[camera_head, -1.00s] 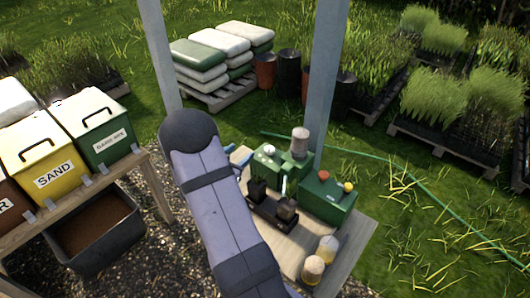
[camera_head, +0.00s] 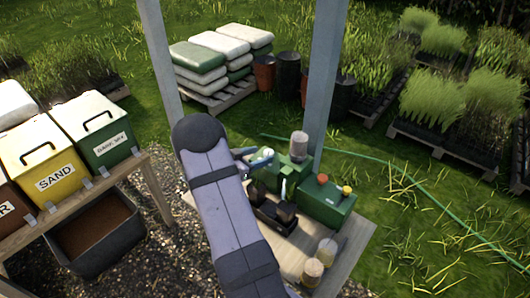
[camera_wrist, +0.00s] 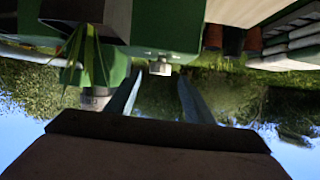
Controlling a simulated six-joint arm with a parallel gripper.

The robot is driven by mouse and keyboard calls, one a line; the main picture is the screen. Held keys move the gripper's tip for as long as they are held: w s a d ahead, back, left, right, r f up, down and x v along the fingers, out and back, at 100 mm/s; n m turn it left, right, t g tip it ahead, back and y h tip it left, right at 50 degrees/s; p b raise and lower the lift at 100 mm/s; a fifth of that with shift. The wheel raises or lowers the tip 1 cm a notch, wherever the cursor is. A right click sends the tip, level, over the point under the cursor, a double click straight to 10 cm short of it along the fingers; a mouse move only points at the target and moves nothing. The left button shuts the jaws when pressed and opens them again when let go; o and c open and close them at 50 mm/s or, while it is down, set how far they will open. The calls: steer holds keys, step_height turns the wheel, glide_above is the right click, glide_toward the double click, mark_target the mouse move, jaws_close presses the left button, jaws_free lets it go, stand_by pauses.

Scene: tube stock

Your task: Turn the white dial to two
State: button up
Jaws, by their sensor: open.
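The white dial (camera_wrist: 160,68) sits on the face of a green machine (camera_wrist: 168,35) in the wrist view, which is upside down. My gripper (camera_wrist: 159,76) is open, with one finger on each side of the dial in that picture. I cannot tell whether either finger touches it. In the head view, my gripper (camera_head: 264,156) is at the left of the green machine (camera_head: 294,172), partly behind my arm, and largely covers the dial. The dial's marks and pointer are too small to read.
A green box with a red knob (camera_head: 322,178) and a yellow knob (camera_head: 347,190) stands to the right. Dark blocks (camera_head: 272,212) and two jars (camera_head: 313,271) share the wooden bench (camera_head: 350,245). A post (camera_head: 322,80) rises behind. Labelled bins (camera_head: 40,160) stand left.

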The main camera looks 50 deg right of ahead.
mark_target(268, 152)
steer(key=shift+p+x, duration=0.45)
steer(key=shift+x, duration=1.4)
steer(key=c, duration=1)
steer(key=shift+c, duration=0.2)
steer(key=shift+s+d+n+t+b, duration=0.1)
steer(key=shift+s+n+t+b, duration=0.1)
steer(key=shift+n+t+b, duration=0.6)
steer(key=shift+n+t, duration=0.7)
steer(key=shift+t, duration=0.3)
